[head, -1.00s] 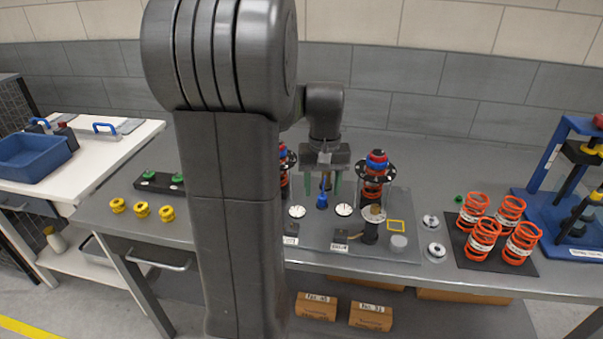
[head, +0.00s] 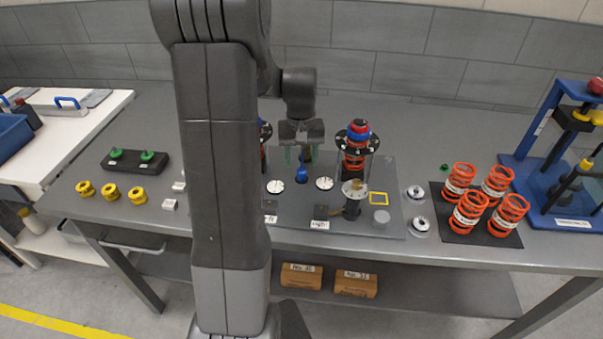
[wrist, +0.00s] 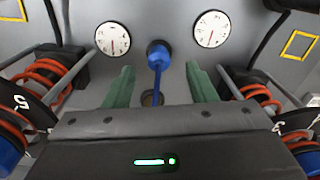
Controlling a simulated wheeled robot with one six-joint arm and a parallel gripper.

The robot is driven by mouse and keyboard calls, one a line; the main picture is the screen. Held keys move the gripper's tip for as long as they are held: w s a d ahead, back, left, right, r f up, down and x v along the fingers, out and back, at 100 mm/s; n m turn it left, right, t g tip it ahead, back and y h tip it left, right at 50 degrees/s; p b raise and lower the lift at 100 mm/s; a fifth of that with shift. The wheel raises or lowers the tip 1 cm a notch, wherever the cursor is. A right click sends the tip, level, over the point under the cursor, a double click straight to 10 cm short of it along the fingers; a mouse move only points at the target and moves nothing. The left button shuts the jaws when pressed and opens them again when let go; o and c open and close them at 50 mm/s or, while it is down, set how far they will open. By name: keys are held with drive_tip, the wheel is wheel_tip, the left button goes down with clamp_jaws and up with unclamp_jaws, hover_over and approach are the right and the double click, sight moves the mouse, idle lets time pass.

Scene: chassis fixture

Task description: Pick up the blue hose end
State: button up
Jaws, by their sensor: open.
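The blue hose end (wrist: 158,52) is in the wrist view, between two white dials, with a thin blue stem running down from it toward my gripper. In the head view the blue hose end (head: 302,172) sits on the grey fixture plate, just below my gripper. My gripper (wrist: 160,82) is open, its two green fingers on either side of the blue stem with gaps on both sides. In the head view my gripper (head: 302,153) points down over the fixture. I cannot tell how far the fingertips are above the hose end.
White dials (wrist: 113,38) (wrist: 211,28) flank the hose end. An orange-spring strut (head: 355,150) stands close at right, and another is partly hidden behind my arm. Several orange springs (head: 470,210) stand on a black mat at right. Yellow knobs (head: 110,192) lie at left.

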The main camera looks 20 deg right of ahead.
sight(302, 169)
wheel_tip(302, 169, down, 5)
drive_tip(key=shift+w+d+f+p, duration=0.1)
drive_tip(key=shift+d+p, duration=0.05)
drive_tip(key=shift+p, duration=0.35)
drive_tip(key=c, duration=1.1)
